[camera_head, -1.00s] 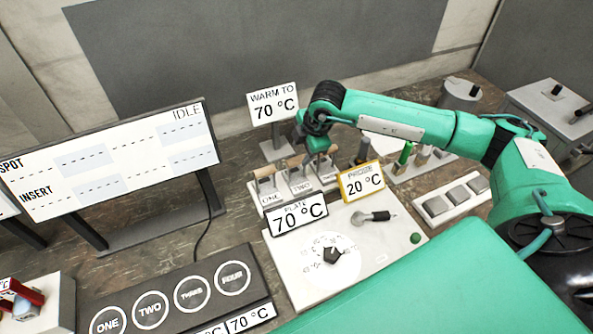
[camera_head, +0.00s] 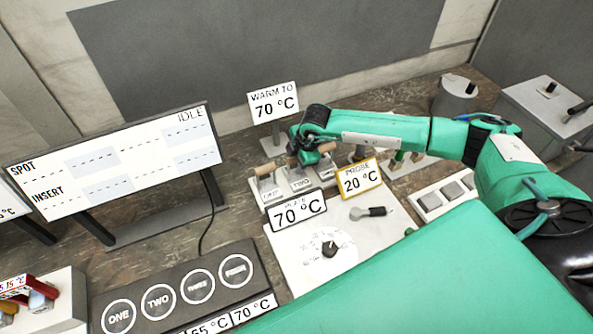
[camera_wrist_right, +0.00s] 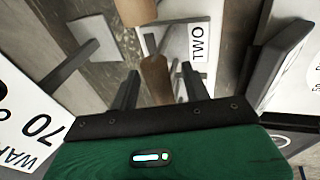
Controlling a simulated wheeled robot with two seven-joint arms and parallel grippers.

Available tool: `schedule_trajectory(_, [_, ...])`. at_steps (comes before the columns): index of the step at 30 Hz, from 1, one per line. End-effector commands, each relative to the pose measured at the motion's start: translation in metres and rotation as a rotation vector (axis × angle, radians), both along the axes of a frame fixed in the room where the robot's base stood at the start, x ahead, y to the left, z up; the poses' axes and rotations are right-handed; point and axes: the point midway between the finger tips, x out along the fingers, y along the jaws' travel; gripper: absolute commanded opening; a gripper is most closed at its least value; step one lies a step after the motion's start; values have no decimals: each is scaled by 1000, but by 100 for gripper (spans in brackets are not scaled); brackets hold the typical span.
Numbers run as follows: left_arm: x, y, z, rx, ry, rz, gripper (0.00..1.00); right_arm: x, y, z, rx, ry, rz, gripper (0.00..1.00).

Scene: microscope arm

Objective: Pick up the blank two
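The blank two's wooden handle (camera_head: 292,162) stands in the pale rack (camera_head: 272,197), behind a label reading TWO. My right gripper (camera_head: 306,157) is over the rack at that handle. In the right wrist view, the fingers (camera_wrist_right: 160,88) are apart, with the brown handle (camera_wrist_right: 155,72) between them and gaps on both sides. The TWO label (camera_wrist_right: 200,42) lies to its right there. The blank's lower part is hidden. Blank one's handle (camera_head: 267,169) is to the left and blank three's handle (camera_head: 327,148) to the right. My left gripper is not in view.
The WARM TO 70 °C sign (camera_head: 273,103) stands close behind the rack. The PLATE sign (camera_head: 298,211) and PROBE sign (camera_head: 360,178) stand in front. The idle display (camera_head: 115,160) is at left. A dark block with numbered circles (camera_head: 180,290) lies at front left.

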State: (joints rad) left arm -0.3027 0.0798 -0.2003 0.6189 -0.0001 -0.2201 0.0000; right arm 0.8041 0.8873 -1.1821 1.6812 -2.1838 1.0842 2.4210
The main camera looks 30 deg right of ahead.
Motion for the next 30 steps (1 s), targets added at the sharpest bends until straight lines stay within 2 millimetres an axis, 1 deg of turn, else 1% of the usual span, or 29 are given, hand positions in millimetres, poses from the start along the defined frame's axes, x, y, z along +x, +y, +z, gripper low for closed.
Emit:
schedule_trajectory(1, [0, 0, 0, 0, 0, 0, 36, 0, 0, 0, 0, 0, 0, 38])
schedule_trajectory(5, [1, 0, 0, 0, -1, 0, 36, 0, 0, 0, 0, 0, 0, 13])
schedule_trajectory(6, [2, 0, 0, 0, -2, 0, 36, 0, 0, 0, 0, 0, 0, 5])
schedule_trajectory(7, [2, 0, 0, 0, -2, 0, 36, 0, 0, 0, 0, 0, 0, 0])
schedule_trajectory(30, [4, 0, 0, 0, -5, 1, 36, 0, 0, 1, 1, -1, -1, 0])
